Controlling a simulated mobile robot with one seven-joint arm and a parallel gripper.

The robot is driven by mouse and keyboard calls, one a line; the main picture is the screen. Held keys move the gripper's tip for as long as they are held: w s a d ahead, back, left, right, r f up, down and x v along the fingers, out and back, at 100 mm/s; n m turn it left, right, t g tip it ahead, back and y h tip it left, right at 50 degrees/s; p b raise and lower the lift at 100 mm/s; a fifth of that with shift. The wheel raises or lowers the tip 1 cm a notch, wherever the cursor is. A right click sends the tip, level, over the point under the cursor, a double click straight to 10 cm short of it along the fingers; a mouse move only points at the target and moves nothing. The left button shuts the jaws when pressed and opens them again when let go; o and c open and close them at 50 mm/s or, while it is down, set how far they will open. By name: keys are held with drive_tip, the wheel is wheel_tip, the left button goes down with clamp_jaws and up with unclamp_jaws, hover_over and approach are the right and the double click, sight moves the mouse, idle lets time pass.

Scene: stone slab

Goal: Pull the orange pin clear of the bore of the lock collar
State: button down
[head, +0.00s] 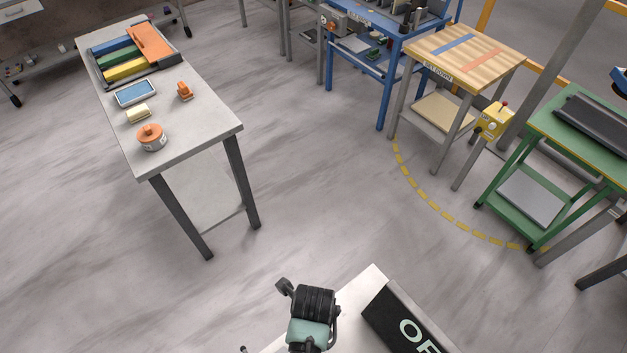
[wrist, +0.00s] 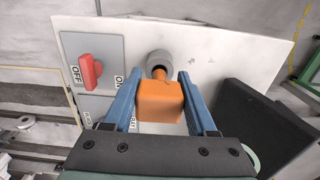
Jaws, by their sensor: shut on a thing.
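In the wrist view the orange pin (wrist: 160,103) shows as a blocky orange head with a narrower shank at its far end. My gripper (wrist: 159,77) is shut on this head, with one blue finger on each side. The grey round lock collar (wrist: 160,60) sits on a pale panel just beyond the fingertips. The shank meets the collar's dark bore; how deep it sits cannot be told. In the head view my arm shows at the bottom edge, and the pin and collar are not visible there.
A red switch handle (wrist: 91,71) marked OFF stands on a grey plate left of the collar. A dark block (wrist: 262,125) lies close on the right. In the head view a grey table (head: 190,140) with a tray and small objects stands at the left, with open floor between.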

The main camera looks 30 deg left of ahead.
drive_tip(key=shift+r, duration=0.4)
wheel_tip(320, 180, up, 4)
drive_tip(key=p, duration=0.5)
drive_tip(key=shift+r, duration=0.95)
